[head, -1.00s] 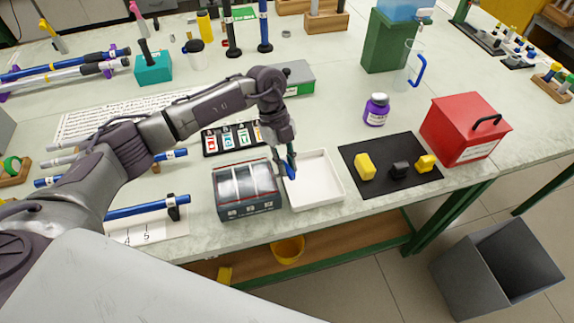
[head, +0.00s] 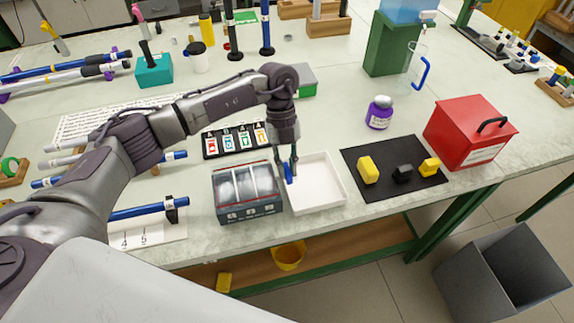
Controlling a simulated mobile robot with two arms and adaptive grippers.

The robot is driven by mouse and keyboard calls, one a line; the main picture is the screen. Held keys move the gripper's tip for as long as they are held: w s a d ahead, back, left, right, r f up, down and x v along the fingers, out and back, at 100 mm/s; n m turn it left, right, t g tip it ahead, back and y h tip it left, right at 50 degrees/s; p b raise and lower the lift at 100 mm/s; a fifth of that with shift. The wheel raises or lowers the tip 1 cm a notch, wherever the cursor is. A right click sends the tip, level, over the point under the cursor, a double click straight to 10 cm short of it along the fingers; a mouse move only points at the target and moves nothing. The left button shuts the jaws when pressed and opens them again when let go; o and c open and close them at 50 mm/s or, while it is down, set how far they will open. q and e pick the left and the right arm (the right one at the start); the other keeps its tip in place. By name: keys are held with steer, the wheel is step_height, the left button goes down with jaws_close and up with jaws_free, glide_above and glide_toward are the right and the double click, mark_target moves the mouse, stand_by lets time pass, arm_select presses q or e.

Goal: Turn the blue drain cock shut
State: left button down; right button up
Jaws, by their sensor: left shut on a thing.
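The blue drain cock (head: 289,173) is a small blue handle at the right side of a dark grey box (head: 250,211) with several light compartments. It shows above the left edge of a white tray (head: 325,192). My left gripper (head: 287,170) points down from above and is shut on the blue cock. The fingers partly hide the cock, so I cannot tell its exact angle. My right gripper is not in the head view.
A row of lettered cards (head: 235,140) lies behind the box. A black mat (head: 385,185) with yellow and black blocks, a purple bottle (head: 379,113) and a red box (head: 468,132) stand to the right. Blue rods (head: 135,209) lie at left. The table's front edge is close.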

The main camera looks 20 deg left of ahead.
arm_select(q)
steer(key=shift+w+r, duration=0.1)
steer(key=c, duration=1.1)
jaws_free()
steer(key=shift+c, duration=0.2)
